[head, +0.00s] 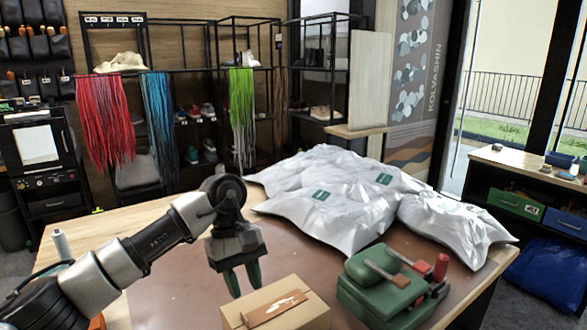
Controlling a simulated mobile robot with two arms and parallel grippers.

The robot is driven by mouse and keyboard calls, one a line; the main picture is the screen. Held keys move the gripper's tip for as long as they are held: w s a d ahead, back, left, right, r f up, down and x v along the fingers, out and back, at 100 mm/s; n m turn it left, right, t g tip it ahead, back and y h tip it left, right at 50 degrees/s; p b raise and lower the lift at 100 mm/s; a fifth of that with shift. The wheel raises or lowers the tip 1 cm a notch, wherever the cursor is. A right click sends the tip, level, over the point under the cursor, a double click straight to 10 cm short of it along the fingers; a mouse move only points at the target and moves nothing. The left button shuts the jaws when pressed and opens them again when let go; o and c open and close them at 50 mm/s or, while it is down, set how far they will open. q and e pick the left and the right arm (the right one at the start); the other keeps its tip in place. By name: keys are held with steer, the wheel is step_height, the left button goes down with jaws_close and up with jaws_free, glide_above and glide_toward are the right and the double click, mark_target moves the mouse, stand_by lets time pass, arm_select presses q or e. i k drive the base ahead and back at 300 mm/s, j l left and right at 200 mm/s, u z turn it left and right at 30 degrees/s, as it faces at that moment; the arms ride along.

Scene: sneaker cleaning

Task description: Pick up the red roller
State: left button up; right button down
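A red upright cylinder (441,267), which looks like the red roller, stands at the right side of the green case (374,293) on the table. The cylinder's lower end is partly hidden by dark parts beside the case. My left gripper (243,277) points down above the table, left of the case and behind the cardboard box. Its two dark green fingers are apart with nothing between them. It is well to the left of the red cylinder. My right gripper is not in view.
A cardboard box (290,320) stands at the table's front. Wooden-handled tools (388,275) lie on the green case. Silver-white bags (343,222) fill the table's back right. A pale bottle (62,244) stands at the left edge. The brown mat (180,275) is largely clear.

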mark_target(441, 264)
steer(key=k+l, duration=1.05)
